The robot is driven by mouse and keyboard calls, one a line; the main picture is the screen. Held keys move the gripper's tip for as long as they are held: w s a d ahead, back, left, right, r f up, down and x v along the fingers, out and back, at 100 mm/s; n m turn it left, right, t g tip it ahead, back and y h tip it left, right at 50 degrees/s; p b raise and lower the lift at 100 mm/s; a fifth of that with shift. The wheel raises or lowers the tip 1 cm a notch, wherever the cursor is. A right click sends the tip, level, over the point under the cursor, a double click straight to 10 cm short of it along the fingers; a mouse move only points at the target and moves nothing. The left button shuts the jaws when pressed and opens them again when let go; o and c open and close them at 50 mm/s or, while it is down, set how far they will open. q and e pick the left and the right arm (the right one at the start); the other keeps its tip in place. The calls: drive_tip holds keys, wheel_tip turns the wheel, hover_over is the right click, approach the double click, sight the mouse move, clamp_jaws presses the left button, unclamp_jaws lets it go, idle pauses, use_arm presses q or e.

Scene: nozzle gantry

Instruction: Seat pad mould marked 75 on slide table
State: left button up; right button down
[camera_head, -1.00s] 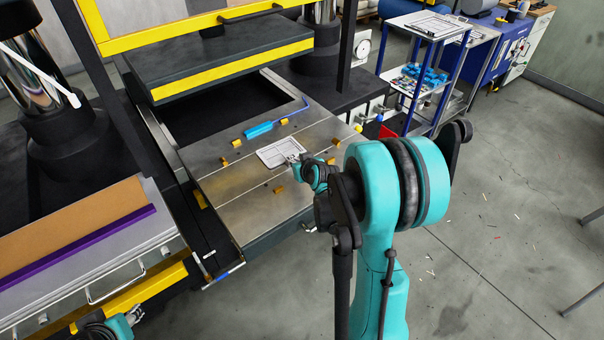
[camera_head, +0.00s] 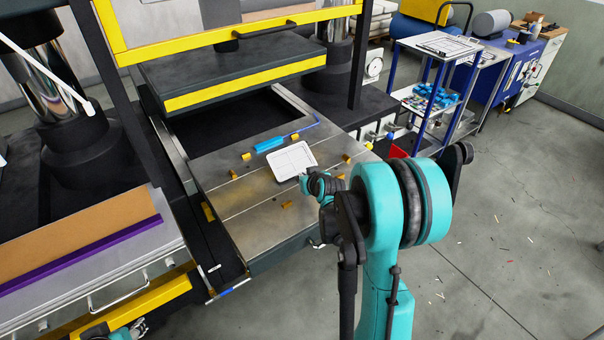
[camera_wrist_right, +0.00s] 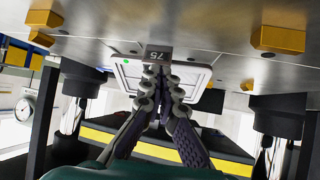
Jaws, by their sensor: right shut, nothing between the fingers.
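The pad mould (camera_head: 296,158) is a pale rectangular tray over the steel slide table (camera_head: 240,205), among several yellow blocks. I cannot tell whether it lies fully flat. In the right wrist view the mould (camera_wrist_right: 128,72) shows a grey tab marked 75 (camera_wrist_right: 158,54), and the picture is upside down. My right gripper (camera_wrist_right: 163,82) is shut with nothing between its fingers, its tips close to the mould's tab side. In the head view the right gripper (camera_head: 308,182) is at the mould's near edge, partly hidden by my wrist. My left gripper (camera_head: 139,326) is small at the bottom edge; its fingers are unclear.
The press's yellow-edged upper plate (camera_head: 240,87) hangs over the table's rear.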

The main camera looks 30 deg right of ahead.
drive_tip(key=shift+s+a+f, duration=0.1)
drive_tip(key=shift+s, duration=0.15)
drive_tip(key=shift+w, duration=0.1)
drive_tip(key=shift+r+p, duration=0.55)
drive_tip(key=shift+r, duration=0.25)
drive_tip(key=shift+w, duration=0.1)
drive_tip(key=s, duration=0.4)
drive_tip(key=s+a, duration=0.1)
drive_tip(key=s, duration=0.3)
drive_tip(key=s+a, duration=0.1)
drive_tip(key=s, duration=0.3)
drive_tip(key=shift+a, duration=0.15)
